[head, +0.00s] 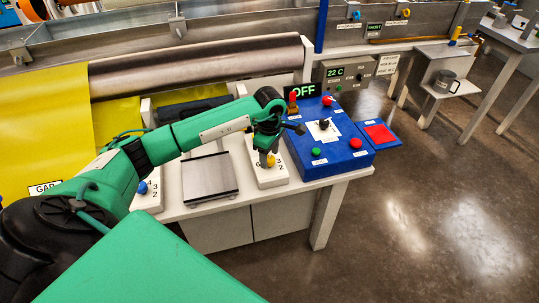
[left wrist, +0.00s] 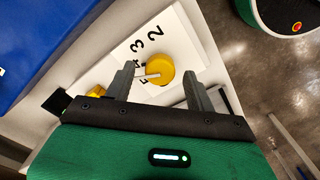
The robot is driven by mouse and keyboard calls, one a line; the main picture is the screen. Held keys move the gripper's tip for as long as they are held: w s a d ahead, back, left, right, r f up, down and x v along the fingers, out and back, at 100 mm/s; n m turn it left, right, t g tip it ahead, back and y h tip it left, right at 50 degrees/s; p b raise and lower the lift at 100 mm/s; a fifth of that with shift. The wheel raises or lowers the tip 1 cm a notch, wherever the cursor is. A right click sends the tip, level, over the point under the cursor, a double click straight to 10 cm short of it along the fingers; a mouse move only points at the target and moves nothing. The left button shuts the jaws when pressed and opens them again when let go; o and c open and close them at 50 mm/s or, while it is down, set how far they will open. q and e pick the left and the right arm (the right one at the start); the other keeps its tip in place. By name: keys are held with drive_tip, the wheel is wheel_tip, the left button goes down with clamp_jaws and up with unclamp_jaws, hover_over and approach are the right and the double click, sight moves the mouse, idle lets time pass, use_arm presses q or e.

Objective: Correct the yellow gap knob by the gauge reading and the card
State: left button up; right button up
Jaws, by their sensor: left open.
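The yellow knob (head: 267,160) stands on a white numbered plate (head: 270,180). In the left wrist view the knob (left wrist: 161,68) has a pale pointer bar, and the digits 2 and 3 show beside it. My left gripper (left wrist: 159,72) is open over the knob, one finger on each side; contact cannot be told. In the head view my left gripper (head: 268,148) partly hides the knob. A display (head: 335,72) reads 22 C, and a small dark display (head: 375,27) seems to read SHORT. A white card (head: 387,65) has print too small to read. My right gripper is out of view.
A blue control box (head: 345,158) with red and green buttons and a black knob stands right of the plate, below an OFF sign (head: 303,91). A blue knob (head: 142,187) sits on another numbered plate at left. A grey mug (head: 445,81) stands on a shelf.

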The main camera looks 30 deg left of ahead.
use_arm(q)
drive_tip(key=shift+f, duration=0.5)
drive_tip(key=c, duration=1)
drive_tip(key=shift+o, duration=0.2)
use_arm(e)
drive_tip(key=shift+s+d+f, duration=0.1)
